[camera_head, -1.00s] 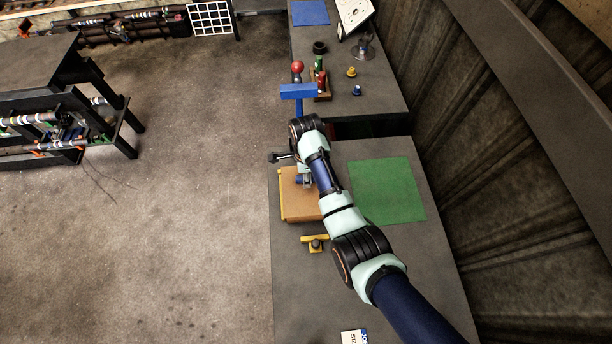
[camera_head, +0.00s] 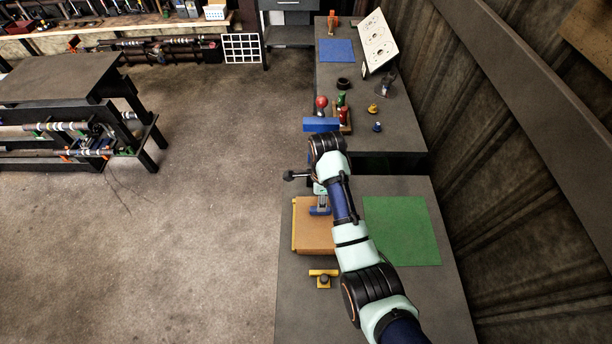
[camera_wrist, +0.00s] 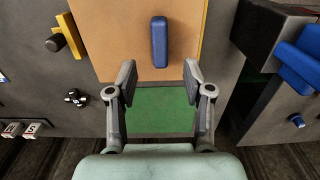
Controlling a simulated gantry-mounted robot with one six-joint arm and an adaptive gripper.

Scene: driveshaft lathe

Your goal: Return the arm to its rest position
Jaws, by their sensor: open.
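My gripper (camera_wrist: 159,76) is open and empty in the wrist view, its two fingers spread above a tan board (camera_wrist: 115,45). A blue bar (camera_wrist: 159,42) lies on the board just beyond the fingertips, apart from them as far as I can tell. In the head view my arm reaches from the lower right over the bench. There the tan board (camera_head: 312,238) and the blue bar (camera_head: 319,211) show left of my forearm. My gripper is mostly hidden under my wrist in that view.
A green mat (camera_head: 402,231) lies right of my arm. A yellow fixture (camera_head: 322,274) stands in front of the board. Behind are a blue raised block (camera_head: 321,125), red and green knobbed parts (camera_head: 342,110), and a tilted white panel (camera_head: 376,42).

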